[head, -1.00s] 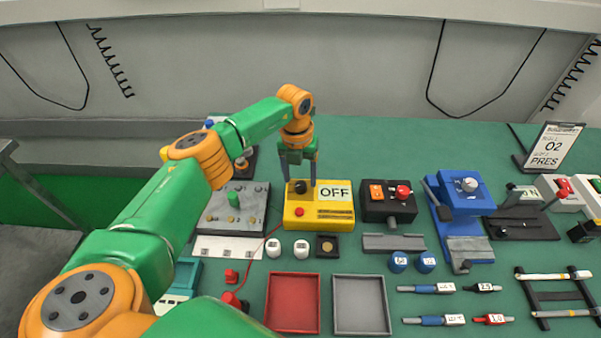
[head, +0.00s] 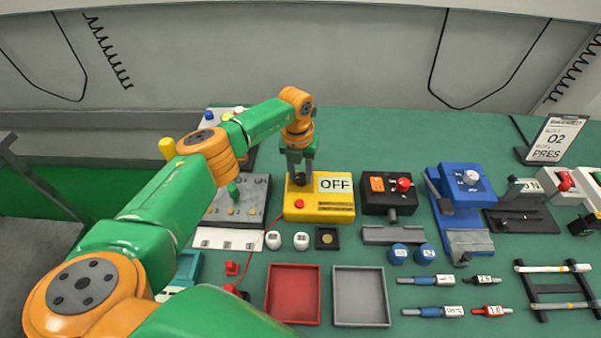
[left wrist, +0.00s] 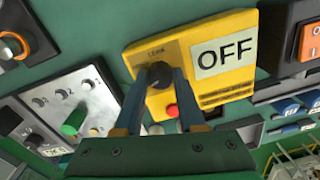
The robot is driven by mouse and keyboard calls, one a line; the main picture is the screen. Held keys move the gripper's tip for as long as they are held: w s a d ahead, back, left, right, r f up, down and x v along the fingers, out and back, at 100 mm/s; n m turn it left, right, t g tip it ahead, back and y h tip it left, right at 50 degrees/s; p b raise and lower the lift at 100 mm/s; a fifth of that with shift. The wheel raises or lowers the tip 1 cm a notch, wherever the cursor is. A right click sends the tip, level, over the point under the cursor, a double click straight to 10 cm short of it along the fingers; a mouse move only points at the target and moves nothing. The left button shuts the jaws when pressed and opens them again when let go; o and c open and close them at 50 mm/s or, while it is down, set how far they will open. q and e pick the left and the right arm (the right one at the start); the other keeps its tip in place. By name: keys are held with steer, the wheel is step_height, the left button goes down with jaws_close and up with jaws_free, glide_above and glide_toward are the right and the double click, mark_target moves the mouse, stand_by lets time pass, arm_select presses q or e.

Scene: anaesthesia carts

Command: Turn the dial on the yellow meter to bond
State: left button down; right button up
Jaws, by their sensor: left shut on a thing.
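The yellow meter (head: 319,207) stands on the green table in the middle of the head view, its display reading OFF. It also fills the upper middle of the left wrist view (left wrist: 222,45), with a red button below its dial. The black dial (left wrist: 158,80) sits at the meter's left side. My left gripper (head: 299,180) points down from above, its fingers on either side of the dial and shut on it; the left wrist view shows the two fingers (left wrist: 160,82) around it. The dial's pointer and markings are too small to read. My right gripper is not in view.
A grey panel with knobs (head: 236,205) is close to the meter's left, and a black box with a red knob (head: 390,192) to its right. White caps, a red tray (head: 293,294) and a grey tray (head: 361,296) lie in front.

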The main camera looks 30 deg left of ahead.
arm_select(q)
steer(key=m+b, duration=0.2)
steer(key=shift+f+m, duration=0.2)
steer(key=shift+m, duration=0.1)
steer(key=m+b, duration=0.2)
steer(key=shift+m, duration=0.4)
steer(key=m+b, duration=0.2)
steer(key=m, duration=0.1)
steer(key=shift+w+r, duration=0.1)
steer(key=shift+r, duration=0.05)
steer(key=shift+r+m+g+b, duration=0.1)
steer(key=shift+m+g+b, duration=0.2)
steer(key=shift+m, duration=1.2)
steer(key=c, duration=0.5)
jaws_free()
steer(key=shift+r, duration=0.1)
